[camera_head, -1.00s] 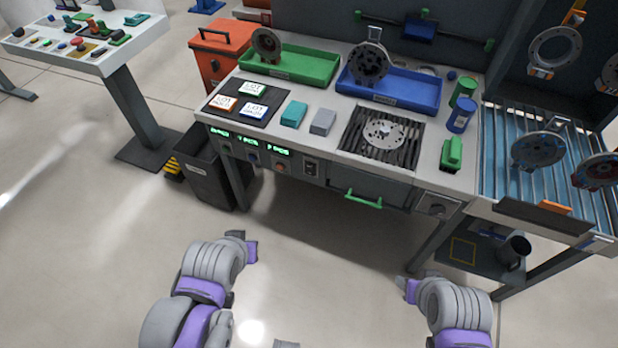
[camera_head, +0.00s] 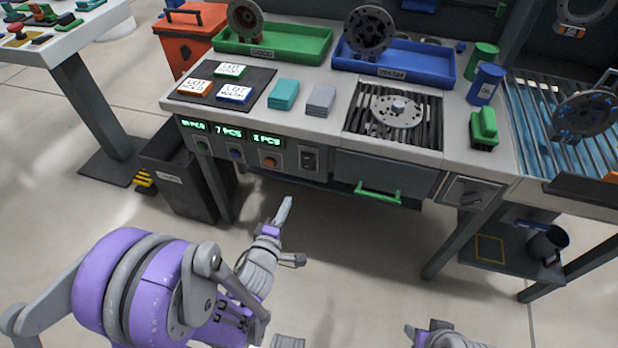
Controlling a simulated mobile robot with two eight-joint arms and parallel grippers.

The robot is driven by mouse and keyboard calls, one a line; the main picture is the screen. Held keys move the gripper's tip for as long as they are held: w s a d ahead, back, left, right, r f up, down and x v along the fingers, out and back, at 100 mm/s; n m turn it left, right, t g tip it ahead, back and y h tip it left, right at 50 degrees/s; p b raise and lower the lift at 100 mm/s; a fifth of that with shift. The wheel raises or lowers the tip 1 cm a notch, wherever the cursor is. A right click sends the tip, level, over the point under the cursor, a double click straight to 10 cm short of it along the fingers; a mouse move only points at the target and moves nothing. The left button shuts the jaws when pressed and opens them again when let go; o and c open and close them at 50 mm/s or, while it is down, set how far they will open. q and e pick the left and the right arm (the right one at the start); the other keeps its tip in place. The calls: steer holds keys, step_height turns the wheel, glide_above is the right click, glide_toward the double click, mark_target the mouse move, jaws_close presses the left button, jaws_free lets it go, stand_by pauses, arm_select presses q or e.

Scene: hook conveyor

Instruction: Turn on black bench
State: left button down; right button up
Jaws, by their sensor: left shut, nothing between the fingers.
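The bench (camera_head: 330,120) has a pale top and a dark front panel. On the panel are green lit displays (camera_head: 230,132), small round buttons (camera_head: 269,162), a black switch (camera_head: 308,159) and, at the right end, a grey rotary knob (camera_head: 468,191). My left gripper (camera_head: 287,228) is shut and empty, in front of and below the switch, apart from the panel. My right gripper (camera_head: 411,332) only just shows at the bottom edge; its fingers cannot be made out.
A green drawer handle (camera_head: 377,192) sticks out from the bench front. A dark bin (camera_head: 180,175) stands at the left. Green (camera_head: 310,48) and blue (camera_head: 440,75) trays stand at the back. A roller conveyor (camera_head: 545,120) is at the right. The floor before the bench is clear.

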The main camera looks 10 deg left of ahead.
mark_target(307, 167)
arm_select(q)
steer(key=shift+w+d+f, duration=0.1)
steer(key=shift+d+f, duration=0.15)
steer(key=shift+f, duration=0.1)
steer(key=w, duration=0.4)
steer(key=w+f, duration=0.1)
steer(key=w, duration=0.4)
steer(key=w+f, duration=0.1)
steer(key=w, duration=0.3)
steer(key=shift+w+d, duration=0.25)
steer(key=shift+w, duration=0.15)
